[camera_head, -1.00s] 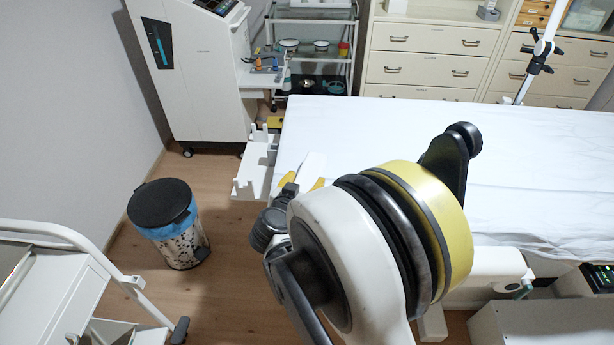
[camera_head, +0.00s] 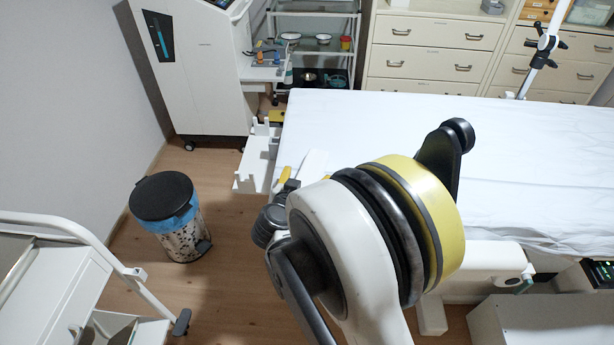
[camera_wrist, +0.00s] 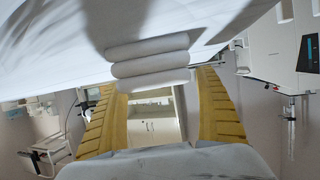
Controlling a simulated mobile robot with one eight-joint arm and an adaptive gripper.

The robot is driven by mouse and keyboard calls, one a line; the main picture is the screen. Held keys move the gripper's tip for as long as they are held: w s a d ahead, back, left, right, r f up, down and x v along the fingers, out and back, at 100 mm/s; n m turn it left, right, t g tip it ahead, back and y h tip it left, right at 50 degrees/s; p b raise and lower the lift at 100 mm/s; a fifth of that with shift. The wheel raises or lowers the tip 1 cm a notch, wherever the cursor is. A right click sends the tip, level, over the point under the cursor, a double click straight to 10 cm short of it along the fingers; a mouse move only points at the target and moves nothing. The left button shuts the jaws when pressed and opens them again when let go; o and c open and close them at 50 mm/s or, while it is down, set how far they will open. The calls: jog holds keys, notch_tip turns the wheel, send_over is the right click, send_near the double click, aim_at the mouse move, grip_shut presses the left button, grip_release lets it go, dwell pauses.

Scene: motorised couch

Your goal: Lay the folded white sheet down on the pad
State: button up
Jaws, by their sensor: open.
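The folded white sheet (camera_wrist: 150,68) shows in the wrist view as a stack of soft rounded folds. It lies against the broad white-covered pad of the couch (camera_wrist: 60,50), which fills the top of that view. My gripper (camera_wrist: 159,84) is open, with a yellow ribbed finger on each side of the sheet and visible gaps between. In the head view, a small white piece of the sheet (camera_head: 314,162) shows at the near left end of the pad (camera_head: 400,125). My arm hides most of the gripper there.
A white bracket (camera_head: 257,160) is beside the couch's left end. A pedal bin (camera_head: 170,215) stands on the floor at left, with a white trolley (camera_head: 60,270) nearer. A white cabinet (camera_head: 195,75), a shelf cart and drawers (camera_head: 430,65) line the back. Most of the pad is clear.

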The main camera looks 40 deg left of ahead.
jog(key=v, duration=1.2)
